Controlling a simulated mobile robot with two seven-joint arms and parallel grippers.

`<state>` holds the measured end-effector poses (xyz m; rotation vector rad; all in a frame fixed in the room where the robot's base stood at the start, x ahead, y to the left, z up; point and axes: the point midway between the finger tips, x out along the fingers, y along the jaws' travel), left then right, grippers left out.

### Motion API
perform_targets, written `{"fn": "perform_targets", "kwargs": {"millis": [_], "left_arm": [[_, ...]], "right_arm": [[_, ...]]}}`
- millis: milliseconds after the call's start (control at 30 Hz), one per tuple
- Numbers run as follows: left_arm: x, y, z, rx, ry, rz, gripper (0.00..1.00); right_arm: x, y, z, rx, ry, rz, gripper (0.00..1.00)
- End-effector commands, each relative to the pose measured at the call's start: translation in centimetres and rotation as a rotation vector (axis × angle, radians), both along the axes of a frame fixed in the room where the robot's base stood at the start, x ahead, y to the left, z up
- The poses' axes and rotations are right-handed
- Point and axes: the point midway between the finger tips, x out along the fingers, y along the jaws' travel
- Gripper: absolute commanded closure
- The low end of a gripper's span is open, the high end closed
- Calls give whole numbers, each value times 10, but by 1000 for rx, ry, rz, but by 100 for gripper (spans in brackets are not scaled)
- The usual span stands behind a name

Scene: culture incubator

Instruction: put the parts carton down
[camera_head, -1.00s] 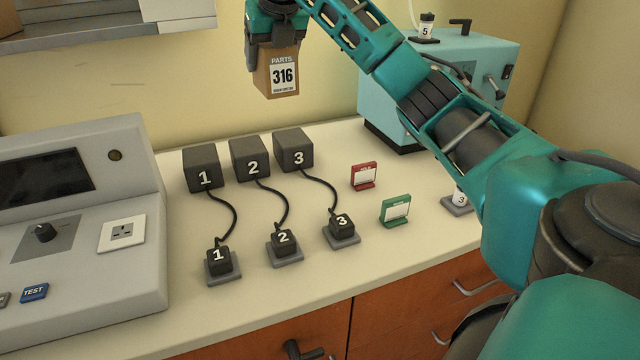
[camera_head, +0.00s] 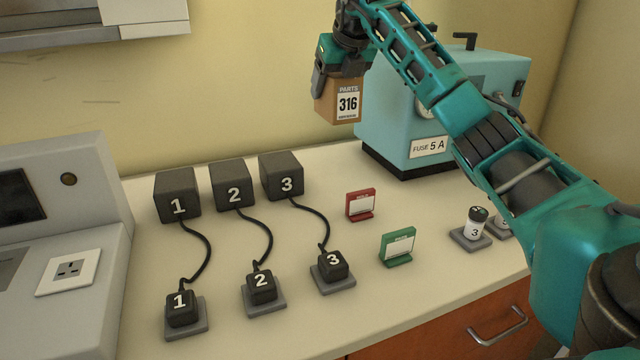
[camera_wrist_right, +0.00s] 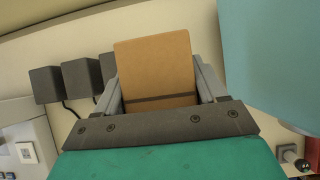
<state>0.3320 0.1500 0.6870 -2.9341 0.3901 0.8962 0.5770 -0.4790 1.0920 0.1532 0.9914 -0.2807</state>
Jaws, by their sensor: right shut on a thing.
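The parts carton (camera_head: 339,101) is a small brown box with a white label reading "PARTS 316". My right gripper (camera_head: 340,80) is shut on it from above and holds it upright in the air, above the back of the counter. In the right wrist view the carton (camera_wrist_right: 156,72) sits between the two grey fingers of the gripper (camera_wrist_right: 160,90). The light counter (camera_head: 310,235) lies below it. My left gripper is not in view.
Black blocks 1 (camera_head: 177,194), 2 (camera_head: 231,184) and 3 (camera_head: 281,175) are cabled to numbered plugs. A blue machine (camera_head: 440,90) is close beside the carton. A grey console (camera_head: 60,190) stands left.

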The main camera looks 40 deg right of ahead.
Motion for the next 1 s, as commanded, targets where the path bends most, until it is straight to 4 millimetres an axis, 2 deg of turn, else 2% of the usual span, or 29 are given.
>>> {"fn": "perform_targets", "kwargs": {"millis": [33,100,300,400,667,900,1000], "left_arm": [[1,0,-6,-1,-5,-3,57],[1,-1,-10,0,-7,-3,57],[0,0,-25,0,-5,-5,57],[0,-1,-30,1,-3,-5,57],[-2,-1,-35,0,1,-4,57],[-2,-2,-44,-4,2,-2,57],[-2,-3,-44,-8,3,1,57]], "right_arm": [[0,0,-21,-2,4,1,70],[-1,-1,-40,-3,4,0,70],[-1,0,-91,-1,2,-1,70],[-1,0,-109,-1,1,0,70],[0,0,-127,0,-2,-1,70],[0,0,-163,-1,0,-1,70],[0,0,-165,0,-3,-1,70]]}}
